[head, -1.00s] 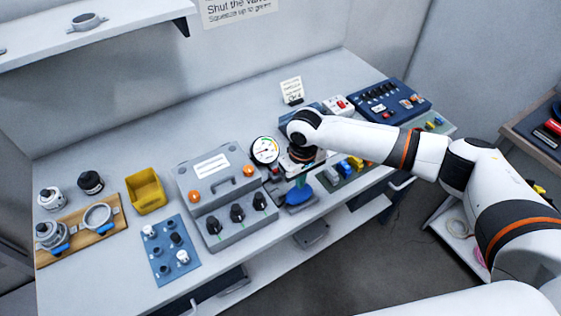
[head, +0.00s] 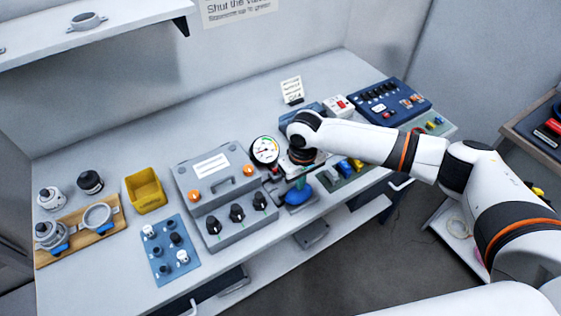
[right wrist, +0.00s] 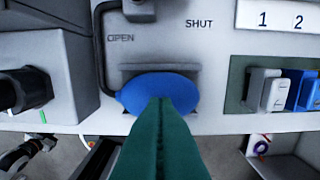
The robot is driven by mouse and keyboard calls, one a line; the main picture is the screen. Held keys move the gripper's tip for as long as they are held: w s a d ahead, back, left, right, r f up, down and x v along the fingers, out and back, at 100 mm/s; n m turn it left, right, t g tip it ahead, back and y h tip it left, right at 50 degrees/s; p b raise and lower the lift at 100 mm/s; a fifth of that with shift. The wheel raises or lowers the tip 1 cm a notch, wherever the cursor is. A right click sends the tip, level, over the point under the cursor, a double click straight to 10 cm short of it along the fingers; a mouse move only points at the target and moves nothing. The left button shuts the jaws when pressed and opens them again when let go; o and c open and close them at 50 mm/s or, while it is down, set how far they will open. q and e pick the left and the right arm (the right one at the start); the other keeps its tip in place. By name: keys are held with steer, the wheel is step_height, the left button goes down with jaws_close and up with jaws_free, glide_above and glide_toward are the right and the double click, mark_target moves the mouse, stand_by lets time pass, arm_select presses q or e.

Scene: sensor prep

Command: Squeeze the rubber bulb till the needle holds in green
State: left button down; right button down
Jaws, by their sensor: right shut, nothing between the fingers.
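The blue rubber bulb (head: 298,197) sits at the front of the bench; in the right wrist view the bulb (right wrist: 133,93) is in its holder below the OPEN and SHUT marks. My right gripper (head: 300,184) points down at it. In the right wrist view its green fingers (right wrist: 160,101) are shut together, with their tips over the bulb and nothing between them. Whether they touch it I cannot tell. The round gauge (head: 265,150) stands behind and left of the bulb; its needle is too small to read surely. My left gripper is not in view.
A grey case with black knobs (head: 222,231) stands left of the bulb. Grey and blue numbered blocks (right wrist: 265,92) stand to its right. A yellow bin (head: 146,191) and a blue panel (head: 157,262) are further left. The back of the bench is mostly clear.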

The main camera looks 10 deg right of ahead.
steer(key=shift+f+b, duration=0.3)
steer(key=shift+f, duration=0.75)
stand_by(0.5)
steer(key=shift+r, duration=0.1)
step_height(320, 180, up, 7)
steer(key=p, duration=0.8)
stand_by(0.5)
stand_by(0.4)
